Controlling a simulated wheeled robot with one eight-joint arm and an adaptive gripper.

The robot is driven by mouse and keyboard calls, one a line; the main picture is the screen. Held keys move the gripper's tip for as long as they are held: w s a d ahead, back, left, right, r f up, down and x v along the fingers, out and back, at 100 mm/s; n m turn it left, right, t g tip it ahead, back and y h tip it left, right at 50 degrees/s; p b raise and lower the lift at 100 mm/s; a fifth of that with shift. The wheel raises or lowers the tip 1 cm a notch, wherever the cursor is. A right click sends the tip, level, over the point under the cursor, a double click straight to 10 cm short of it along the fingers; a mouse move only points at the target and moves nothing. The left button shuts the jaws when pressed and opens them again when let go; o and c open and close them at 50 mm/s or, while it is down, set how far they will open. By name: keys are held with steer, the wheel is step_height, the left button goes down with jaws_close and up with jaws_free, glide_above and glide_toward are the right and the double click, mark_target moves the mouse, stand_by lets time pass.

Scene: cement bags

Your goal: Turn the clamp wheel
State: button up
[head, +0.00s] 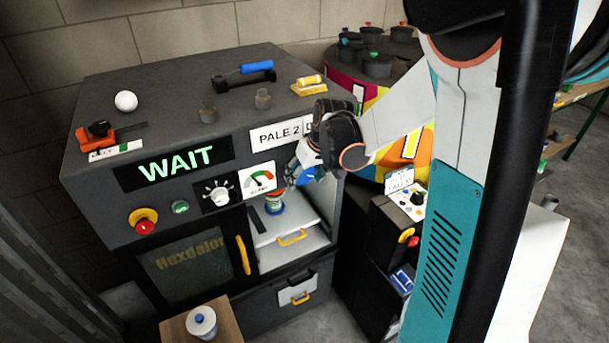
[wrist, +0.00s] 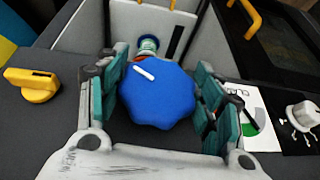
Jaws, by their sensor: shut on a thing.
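The clamp wheel is a blue, lobed knob with a white mark (wrist: 157,98), in the middle of the wrist view. The mark lies at its upper left. In the head view a bit of the blue wheel (head: 308,176) shows below my gripper (head: 300,174), at the upper right of the machine's open bay. My gripper (wrist: 160,95) is shut on the wheel, with teal-padded fingers at its left and right sides. The fingers hide part of the wheel's sides, and its shaft is hidden.
The dark machine (head: 95,205) shows "WAIT" on its display (head: 176,165). A yellow knob (wrist: 34,85) is beside the left finger.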

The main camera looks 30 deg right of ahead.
steer(key=shift+d+f+m+y+b, duration=0.1)
steer(key=shift+f+m+y+b, duration=0.15)
steer(key=shift+y+b, duration=0.65)
steer(key=shift+r+y, duration=0.2)
steer(key=shift+y, duration=1)
steer(key=o, duration=1.1)
steer(key=shift+r, duration=0.1)
